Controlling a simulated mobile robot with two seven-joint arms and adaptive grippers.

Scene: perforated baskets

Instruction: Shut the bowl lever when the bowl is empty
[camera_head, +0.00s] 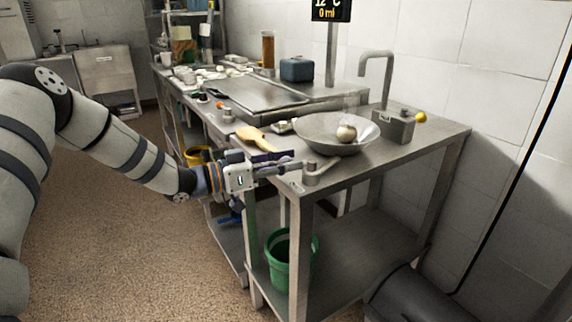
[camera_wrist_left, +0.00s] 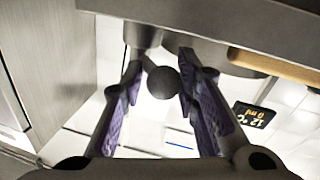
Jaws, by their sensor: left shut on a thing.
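The wide metal bowl (camera_head: 310,128) sits on the right part of the steel table. A pale round thing (camera_head: 346,132) shows inside the bowl, so it does not look empty. The lever (camera_head: 313,172) stands at the table's front edge, just in front of the bowl. My left gripper (camera_head: 284,168) reaches it from the left. The fingers hide much of the lever in the head view. My right gripper is not in view.
A green bucket (camera_head: 290,262) is under the table.

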